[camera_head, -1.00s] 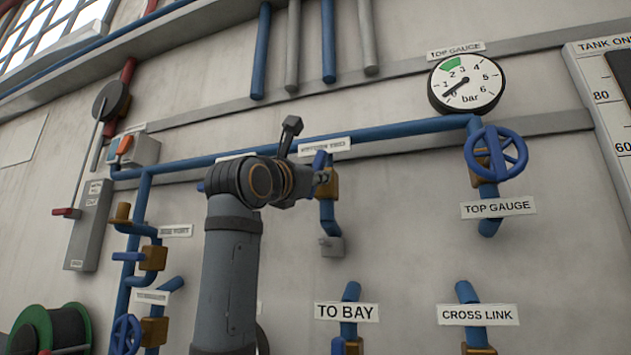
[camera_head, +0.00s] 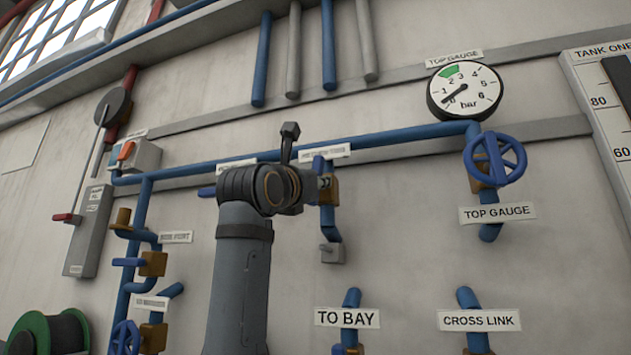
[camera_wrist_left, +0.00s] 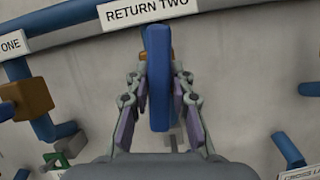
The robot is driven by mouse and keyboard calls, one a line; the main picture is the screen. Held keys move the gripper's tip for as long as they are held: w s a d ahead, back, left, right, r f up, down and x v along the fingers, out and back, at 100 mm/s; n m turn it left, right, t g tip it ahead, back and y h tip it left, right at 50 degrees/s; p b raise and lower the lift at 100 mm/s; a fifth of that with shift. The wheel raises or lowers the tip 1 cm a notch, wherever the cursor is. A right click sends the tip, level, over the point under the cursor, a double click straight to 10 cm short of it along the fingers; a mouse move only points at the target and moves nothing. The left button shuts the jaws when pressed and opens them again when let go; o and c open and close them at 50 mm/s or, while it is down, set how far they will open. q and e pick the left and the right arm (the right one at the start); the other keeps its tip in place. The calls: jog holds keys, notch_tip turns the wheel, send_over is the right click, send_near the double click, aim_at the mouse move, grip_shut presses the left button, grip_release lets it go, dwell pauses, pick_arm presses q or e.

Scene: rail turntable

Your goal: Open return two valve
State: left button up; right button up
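The return two valve's long blue lever (camera_wrist_left: 159,80) runs vertically below the RETURN TWO label (camera_wrist_left: 149,9) in the left wrist view. My left gripper (camera_wrist_left: 160,105) is open, with one finger on each side of the lever and a visible gap to both. In the head view my left arm reaches up to this valve, and the gripper is largely hidden by the wrist. The top of the blue lever (camera_head: 318,165) and the brass valve body (camera_head: 330,190) show beside it. My right gripper is not in view.
A blue pipe (camera_head: 400,135) runs above the valve. A brass block (camera_wrist_left: 27,98) is to the left in the wrist view. The TOP GAUGE handwheel (camera_head: 495,160) and pressure gauge (camera_head: 464,91) are to the right. Bare wall (camera_head: 400,230) lies between.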

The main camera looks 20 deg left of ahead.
pick_arm(q)
jog(key=o, duration=0.3)
jog(key=shift+s, duration=0.1)
jog(key=v, duration=1.1)
jog(key=shift+s+f, duration=0.2)
jog(key=shift+s, duration=0.15)
